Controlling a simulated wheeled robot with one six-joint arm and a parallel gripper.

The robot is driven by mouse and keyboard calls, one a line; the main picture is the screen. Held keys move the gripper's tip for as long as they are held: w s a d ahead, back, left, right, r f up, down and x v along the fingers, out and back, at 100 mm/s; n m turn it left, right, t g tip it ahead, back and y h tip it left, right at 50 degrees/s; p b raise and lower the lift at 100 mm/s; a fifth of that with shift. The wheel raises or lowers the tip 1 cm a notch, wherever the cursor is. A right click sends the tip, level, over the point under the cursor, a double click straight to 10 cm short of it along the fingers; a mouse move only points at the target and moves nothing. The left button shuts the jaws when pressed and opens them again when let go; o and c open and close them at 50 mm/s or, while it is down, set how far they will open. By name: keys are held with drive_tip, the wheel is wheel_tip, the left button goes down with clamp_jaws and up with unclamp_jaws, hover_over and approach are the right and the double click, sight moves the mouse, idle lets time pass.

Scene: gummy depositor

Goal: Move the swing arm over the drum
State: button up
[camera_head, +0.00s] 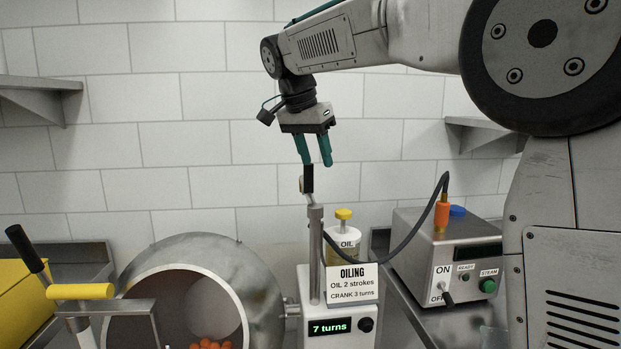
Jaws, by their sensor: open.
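The drum (258,275) is a large round metal vessel at the lower left, its open mouth facing forward, with several orange pieces inside. To its right stands an upright metal post (316,262). A short piece with a black grip (308,179) sits at the post's top; it looks like the swing arm, but its direction is hard to tell. My gripper (315,161) points down with its green fingers apart, just above the black grip. I cannot tell whether the fingers touch it. Nothing is seen held between them.
A control box (340,327) reads "7 turns", beside an oiling sign (350,283) and a yellow-capped oil bottle (344,240). A steam box (440,262) with a black hose stands right. A yellow-handled crank (80,292) is at left. Shelves (42,83) flank the wall.

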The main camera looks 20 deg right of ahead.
sight(310, 177)
drive_tip(key=w+a+m, duration=0.2)
drive_tip(key=w, duration=0.3)
drive_tip(key=shift+h, duration=0.3)
drive_tip(key=x, duration=0.7)
drive_tip(key=shift+d+f, duration=0.15)
drive_tip(key=shift+d, duration=0.15)
clamp_jaws()
